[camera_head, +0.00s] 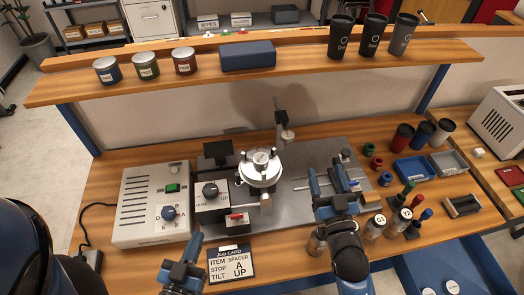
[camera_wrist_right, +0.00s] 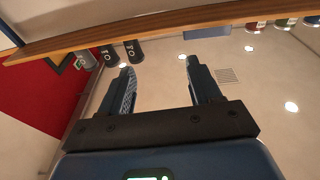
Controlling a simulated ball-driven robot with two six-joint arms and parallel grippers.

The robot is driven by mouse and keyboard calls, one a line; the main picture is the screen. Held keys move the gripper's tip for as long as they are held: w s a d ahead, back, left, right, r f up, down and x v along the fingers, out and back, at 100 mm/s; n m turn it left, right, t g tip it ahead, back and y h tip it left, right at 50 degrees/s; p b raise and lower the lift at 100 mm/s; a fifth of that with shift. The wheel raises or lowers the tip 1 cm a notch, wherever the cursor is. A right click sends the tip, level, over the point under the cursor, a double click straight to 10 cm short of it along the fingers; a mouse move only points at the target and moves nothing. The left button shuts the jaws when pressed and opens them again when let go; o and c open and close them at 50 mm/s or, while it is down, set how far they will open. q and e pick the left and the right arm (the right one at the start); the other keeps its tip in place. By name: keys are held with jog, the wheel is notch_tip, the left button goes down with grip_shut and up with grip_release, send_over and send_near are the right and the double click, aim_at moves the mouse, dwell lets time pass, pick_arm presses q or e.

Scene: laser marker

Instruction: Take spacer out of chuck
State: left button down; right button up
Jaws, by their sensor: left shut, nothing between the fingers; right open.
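The silver chuck (camera_head: 258,176) stands on the grey base plate of the marker, left of the plate's middle. A pale round piece with a dark mark sits at its top; I cannot tell clearly whether this is the spacer or part of the chuck. My left gripper (camera_head: 193,243) is shut and empty, low in front of the control box and left of the job card. My right gripper (camera_head: 325,178) is open and empty, to the right of the chuck and apart from it. In the right wrist view its two fingers (camera_wrist_right: 160,85) stand apart with nothing between them.
The job card (camera_head: 232,265) reads item spacer, stop A, tilt up. A control box (camera_head: 150,208) stands left. Small coloured rings (camera_head: 377,163), blue (camera_head: 415,169) and grey trays, cups and stamps crowd the right. A shelf (camera_head: 290,72) with tins and cups spans the back.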

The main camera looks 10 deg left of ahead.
jog(key=w+a+r+n+g+p, duration=0.1)
jog(key=w+a+r+g+p, duration=0.3)
jog(key=a, duration=0.6)
jog(key=w+a+r+n+g+p, duration=0.1)
jog(key=w+a+r+g+p, duration=0.2)
jog(key=w+a+r, duration=0.5)
jog(key=g+h, duration=0.5)
jog(key=g, duration=0.3)
send_near(261, 159)
jog(key=f, duration=0.2)
jog(key=a+f+p, duration=0.1)
jog(key=shift+w+f+m, duration=0.25)
jog(key=shift+f+m, duration=0.15)
jog(key=shift+w+f+p, duration=0.35)
jog(key=shift+f+p, duration=0.05)
jog(key=shift+f, duration=0.1)
jog(key=x, duration=0.1)
jog(key=p+x, duration=0.1)
jog(key=shift+w+a+f, duration=0.1)
jog(key=shift+w+f, duration=0.2)
jog(key=shift+w, duration=0.05)
jog(key=shift+w+a+f, duration=0.1)
jog(key=shift+w+f, duration=0.15)
jog(key=shift+f, duration=0.45)
